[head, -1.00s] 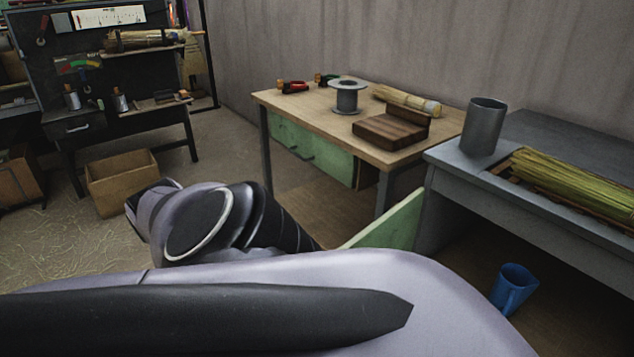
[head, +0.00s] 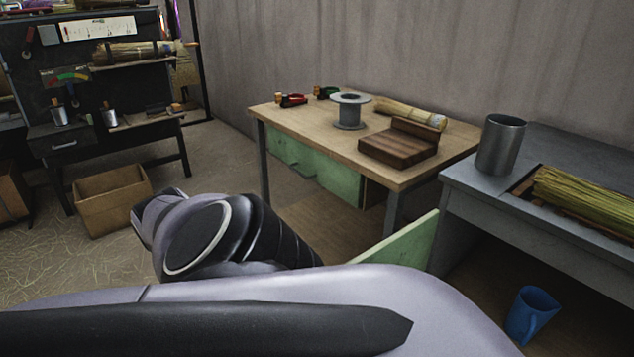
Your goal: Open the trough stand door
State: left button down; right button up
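The trough stand is the grey table (head: 465,178) at the right, with a bundle of straw lying in its recessed top. A flat green door panel (head: 405,245) sticks out at an angle by the stand's left front corner, apparently swung open. Its lower part is hidden behind my arm, and I cannot see its hinge. One of my arms, with pale and black links, fills the lower left and middle of the head view. Neither gripper shows, so I cannot see contact with the door.
A wooden table (head: 315,130) with a green drawer front (head: 310,172) stands left of the trough stand. A grey metal cup (head: 500,145) is on the stand. A blue jug (head: 532,312) is on the floor below. A cardboard box (head: 112,205) sits at left, with open floor around it.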

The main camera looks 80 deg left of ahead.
pick_arm(q)
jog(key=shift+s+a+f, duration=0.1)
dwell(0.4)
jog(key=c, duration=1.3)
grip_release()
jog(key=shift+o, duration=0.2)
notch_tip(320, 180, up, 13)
jog(key=p, duration=1)
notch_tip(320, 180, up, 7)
jog(key=p, duration=0.6)
